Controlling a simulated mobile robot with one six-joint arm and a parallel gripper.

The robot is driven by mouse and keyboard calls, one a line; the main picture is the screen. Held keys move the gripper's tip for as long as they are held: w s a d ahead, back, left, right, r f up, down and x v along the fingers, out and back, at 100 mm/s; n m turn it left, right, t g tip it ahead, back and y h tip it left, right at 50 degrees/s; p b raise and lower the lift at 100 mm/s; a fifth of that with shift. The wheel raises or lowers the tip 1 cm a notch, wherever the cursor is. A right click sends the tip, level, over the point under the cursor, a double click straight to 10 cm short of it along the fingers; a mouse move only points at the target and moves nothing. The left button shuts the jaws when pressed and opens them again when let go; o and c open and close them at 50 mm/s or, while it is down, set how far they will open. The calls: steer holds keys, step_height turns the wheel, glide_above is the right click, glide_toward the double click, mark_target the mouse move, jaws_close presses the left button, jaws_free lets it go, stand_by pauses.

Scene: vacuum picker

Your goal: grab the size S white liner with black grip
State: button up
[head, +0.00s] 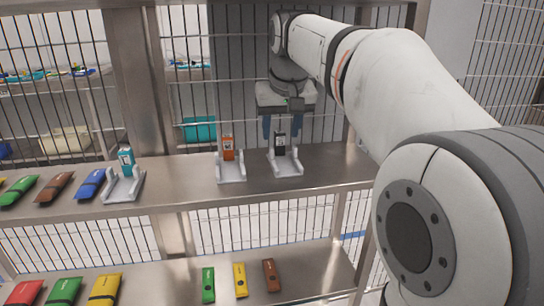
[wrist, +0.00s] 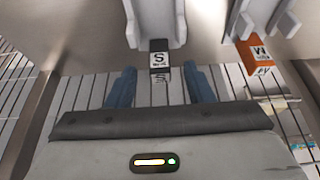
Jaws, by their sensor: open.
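A small black item with a white label marked S (head: 280,146) stands upright in a pale holder (head: 285,169) on the upper metal shelf; it also shows in the wrist view (wrist: 159,60). Whether it is the white liner with black grip is not clear; no liner body shows. My gripper (head: 281,129) is open, its blue fingers apart, above and around the line of the black item. In the wrist view my gripper (wrist: 159,82) has one finger on each side of it, with gaps. I cannot tell how far the fingertips overlap it in depth.
An orange item marked M (head: 228,150) stands in the neighbouring holder, also in the wrist view (wrist: 257,52). A teal item (head: 126,162) stands in a holder farther left. Coloured packets lie on both shelves. Wire mesh and a metal post (head: 140,80) stand behind.

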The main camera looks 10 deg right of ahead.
steer(key=shift+w+f+b, duration=0.2)
steer(key=shift+f+b, duration=0.2)
steer(key=shift+f, duration=0.2)
steer(key=shift+c, duration=0.2)
jaws_close()
